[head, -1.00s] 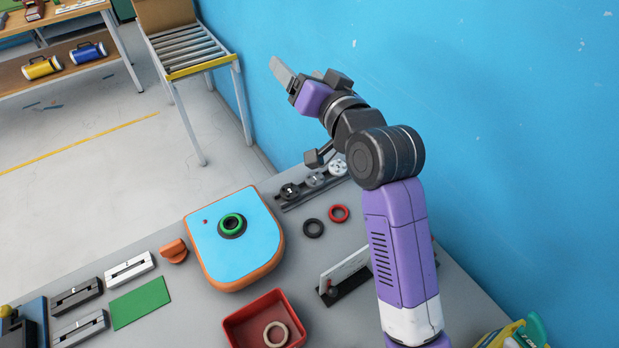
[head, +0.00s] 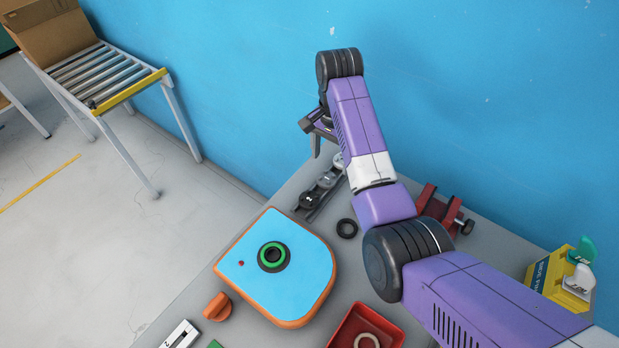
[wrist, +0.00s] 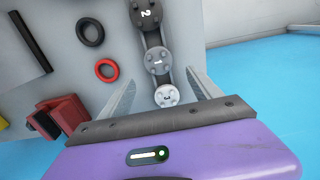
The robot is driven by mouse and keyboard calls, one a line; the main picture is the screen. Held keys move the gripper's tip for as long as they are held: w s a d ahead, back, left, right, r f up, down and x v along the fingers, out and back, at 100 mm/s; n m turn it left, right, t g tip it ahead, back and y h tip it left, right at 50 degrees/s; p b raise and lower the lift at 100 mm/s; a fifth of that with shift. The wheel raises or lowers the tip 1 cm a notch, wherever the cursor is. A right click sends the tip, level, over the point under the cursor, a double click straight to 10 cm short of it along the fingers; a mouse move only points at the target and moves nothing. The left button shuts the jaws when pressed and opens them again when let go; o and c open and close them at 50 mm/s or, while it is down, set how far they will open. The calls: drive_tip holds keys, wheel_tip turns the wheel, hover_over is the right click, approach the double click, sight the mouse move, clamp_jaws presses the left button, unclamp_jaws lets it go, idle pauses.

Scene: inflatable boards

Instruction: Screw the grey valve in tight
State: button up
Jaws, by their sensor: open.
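The grey valve (wrist: 157,60) is the middle one of three round valves in a dark rack (head: 313,213). It also shows in the head view (head: 326,181). The black valve (wrist: 146,12) and the white valve (wrist: 167,95) sit on either side of it. The blue board (head: 300,285) with orange edge has a green-ringed socket (head: 273,256) and lies on the bench. My gripper (wrist: 161,78) is open and empty, its fingers apart over the white-valve end of the rack. In the head view, my arm partly hides the gripper.
A black ring (head: 347,228) and a red ring (wrist: 106,70) lie near the rack. An orange knob (head: 217,307) is beside the board, and a red bin (head: 340,335) is in front. A red clamp-like block (head: 428,204) stands right of my arm. The blue wall is close behind.

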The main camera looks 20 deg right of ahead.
sight(330, 175)
drive_tip(key=shift+f+p, duration=0.7)
drive_tip(key=shift+f, duration=2.65)
drive_tip(key=shift+c, duration=0.2)
drive_tip(key=c, duration=1.4)
